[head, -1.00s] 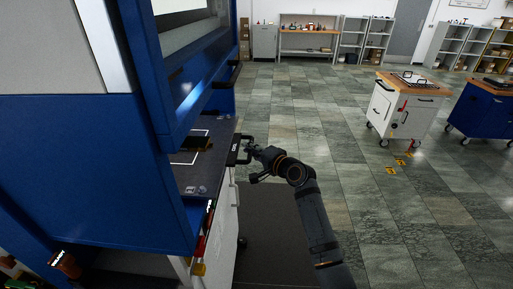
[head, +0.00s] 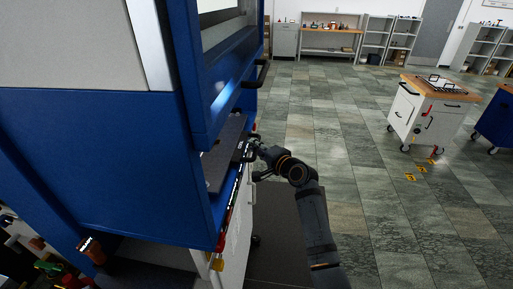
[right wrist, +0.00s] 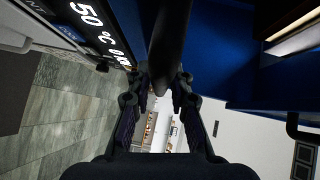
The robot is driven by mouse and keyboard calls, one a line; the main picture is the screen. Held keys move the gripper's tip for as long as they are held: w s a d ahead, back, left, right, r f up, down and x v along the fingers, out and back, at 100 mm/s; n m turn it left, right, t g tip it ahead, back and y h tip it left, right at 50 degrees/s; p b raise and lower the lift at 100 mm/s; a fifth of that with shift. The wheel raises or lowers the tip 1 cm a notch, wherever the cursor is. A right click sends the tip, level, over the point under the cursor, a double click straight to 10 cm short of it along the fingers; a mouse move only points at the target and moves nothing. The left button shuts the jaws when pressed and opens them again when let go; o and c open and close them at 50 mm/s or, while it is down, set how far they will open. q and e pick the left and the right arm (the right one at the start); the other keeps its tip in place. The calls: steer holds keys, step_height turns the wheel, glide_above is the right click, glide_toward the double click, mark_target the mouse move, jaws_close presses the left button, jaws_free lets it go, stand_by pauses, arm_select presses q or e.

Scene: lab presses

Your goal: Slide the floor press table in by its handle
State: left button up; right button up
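The blue floor press (head: 110,150) fills the left of the head view. Its dark table (head: 222,158) shows as a narrow strip under the upper blue housing; most of it is hidden inside. The table's black handle (head: 249,148) is at its outer edge. My right gripper (head: 256,150) is at this handle, its arm coming from the lower right. In the right wrist view, the dark handle (right wrist: 170,40) lies between the two fingers of my right gripper (right wrist: 162,82), which appear closed on it. My left gripper is not in view.
Another black handle (head: 262,74) sits higher on the press. A lit display (right wrist: 95,25) is close beside the gripper in the wrist view. A white wheeled cabinet (head: 425,115) stands at the right. The tiled floor (head: 320,140) between is clear.

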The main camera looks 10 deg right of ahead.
steer(key=shift+o, duration=1)
steer(key=shift+s+d, duration=0.1)
steer(key=shift+s, duration=0.05)
steer(key=v, duration=1.1)
steer(key=shift+s+d, duration=0.2)
steer(key=shift+s, duration=0.1)
steer(key=shift+r, duration=0.1)
